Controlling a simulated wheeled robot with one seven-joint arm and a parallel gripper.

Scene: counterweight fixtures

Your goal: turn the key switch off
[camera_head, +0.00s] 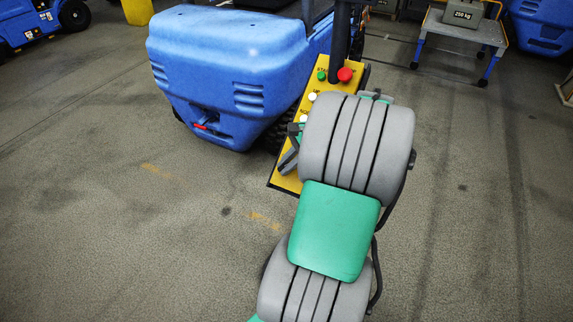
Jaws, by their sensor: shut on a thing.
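A yellow control panel (294,183) stands upright-to-slanted in the middle of the view, with a green button (321,75), a red mushroom button (345,74) and white buttons (312,97) along its left side. My grey and green arm covers most of its face. Only a small grey part of my gripper (287,161) seems to show at the left edge of my arm, over the lower panel. It is shut on the key switch. The fingertips and the switch are hidden behind my arm, so the key's angle cannot be seen.
A blue counterweight machine (235,65) stands close behind and left of the panel. A dark post (341,40) rises behind the red button. A grey cart (462,35) bears a 250 kg weight (462,14) at the back right. The floor left and right is clear.

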